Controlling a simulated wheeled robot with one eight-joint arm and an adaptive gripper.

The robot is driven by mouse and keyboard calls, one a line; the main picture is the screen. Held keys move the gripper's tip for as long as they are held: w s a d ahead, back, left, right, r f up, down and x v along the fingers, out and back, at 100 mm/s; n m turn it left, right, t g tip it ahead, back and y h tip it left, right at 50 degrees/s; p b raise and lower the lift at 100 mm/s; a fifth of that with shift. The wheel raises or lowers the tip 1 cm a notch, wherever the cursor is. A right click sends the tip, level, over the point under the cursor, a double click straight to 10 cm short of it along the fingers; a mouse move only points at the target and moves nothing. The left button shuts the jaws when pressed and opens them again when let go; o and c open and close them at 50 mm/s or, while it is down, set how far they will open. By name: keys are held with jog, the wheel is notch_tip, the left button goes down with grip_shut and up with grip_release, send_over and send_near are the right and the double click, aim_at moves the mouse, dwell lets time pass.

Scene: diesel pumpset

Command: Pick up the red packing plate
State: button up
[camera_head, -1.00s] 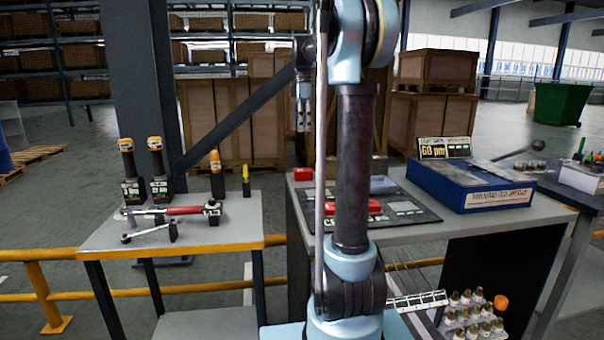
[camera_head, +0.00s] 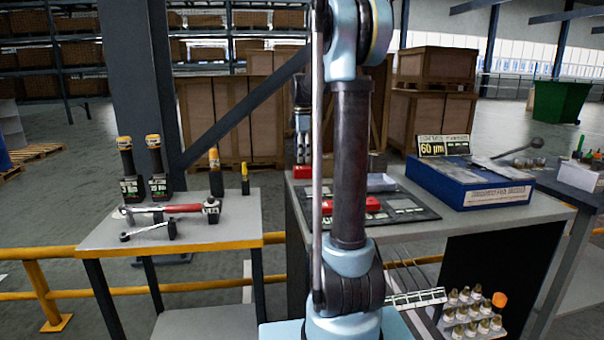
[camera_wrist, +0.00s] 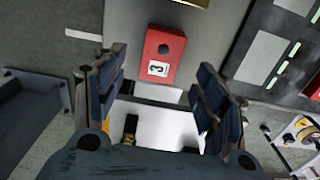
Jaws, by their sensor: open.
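A small red block (camera_head: 302,172) sits at the left back of the grey workbench; in the wrist view it is a red plate with a dark round hole and a white label marked 3 (camera_wrist: 164,45). My gripper (camera_head: 302,158) is open and points down over it. In the wrist view the fingers (camera_wrist: 162,72) are spread, and the red plate lies beyond and between their tips, apparently not touched. A second red piece (camera_head: 368,205) lies on the dark mat, partly behind my arm; its edge shows in the wrist view (camera_wrist: 315,88). I cannot tell from the labels which is the packing plate.
The dark mat (camera_head: 415,208) lies right of the red block. A blue case (camera_head: 470,182) stands farther right on the workbench (camera_head: 480,225). A side table (camera_head: 205,232) with torque wrenches stands left, across a gap. A yellow rail (camera_head: 190,287) runs below.

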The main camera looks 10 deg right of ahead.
aim_at(302, 167)
jog(key=shift+d+f, duration=0.1)
jog(key=shift+f, duration=2.3)
jog(key=c, duration=1.5)
jog(key=shift+r, duration=0.15)
notch_tip(302, 167, up, 10)
jog(key=shift+f, duration=0.1)
